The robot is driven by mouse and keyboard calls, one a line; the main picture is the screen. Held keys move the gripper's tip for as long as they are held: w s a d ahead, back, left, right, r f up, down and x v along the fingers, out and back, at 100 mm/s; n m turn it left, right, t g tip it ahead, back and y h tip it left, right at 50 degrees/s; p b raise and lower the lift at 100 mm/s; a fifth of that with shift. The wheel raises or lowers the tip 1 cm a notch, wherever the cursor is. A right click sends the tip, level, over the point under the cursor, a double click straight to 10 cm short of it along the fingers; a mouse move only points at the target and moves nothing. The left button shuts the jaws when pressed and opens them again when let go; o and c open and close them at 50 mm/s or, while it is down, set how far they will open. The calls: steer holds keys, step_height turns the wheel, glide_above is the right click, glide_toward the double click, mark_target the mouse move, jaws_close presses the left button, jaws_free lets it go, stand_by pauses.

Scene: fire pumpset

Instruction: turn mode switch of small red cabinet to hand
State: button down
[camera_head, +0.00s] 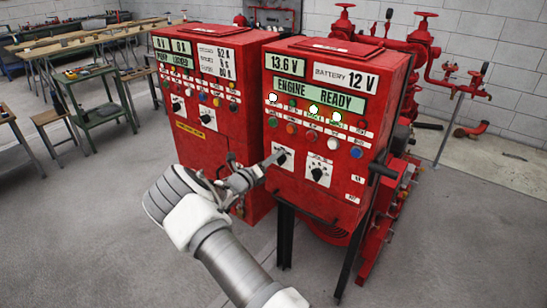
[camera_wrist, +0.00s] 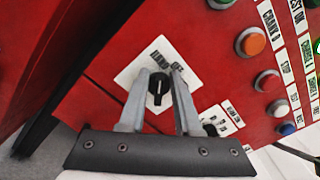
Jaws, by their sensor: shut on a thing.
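Two red cabinets stand side by side; the right one (camera_head: 290,192) has an "ENGINE READY" display. Its mode switch, a black rotary knob (camera_wrist: 158,89) on a white plate (camera_wrist: 150,62), shows in the wrist view. The plate's lettering is partly readable as "HAND" and "OF". A white pointer line on the knob runs roughly up and down in the wrist view; which label it marks I cannot tell. My gripper (camera_head: 275,158) is at this left switch of the right cabinet. In the wrist view my gripper (camera_wrist: 159,84) is shut on the knob, one finger each side.
A second rotary switch (camera_head: 318,172) sits just right of the held one. Coloured push buttons (camera_wrist: 250,42) lie to the right. The left red cabinet (camera_head: 200,140) stands close by. A black handle (camera_head: 383,171) sticks out at the right side. Grey floor is open in front.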

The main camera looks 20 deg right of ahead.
steer(key=shift+f, duration=0.15)
stand_by(0.4)
steer(key=c, duration=0.9)
jaws_free()
steer(key=b+v, duration=0.1)
steer(key=v, duration=1.6)
steer(key=shift+s+a, duration=0.15)
steer(key=shift+a, duration=0.1)
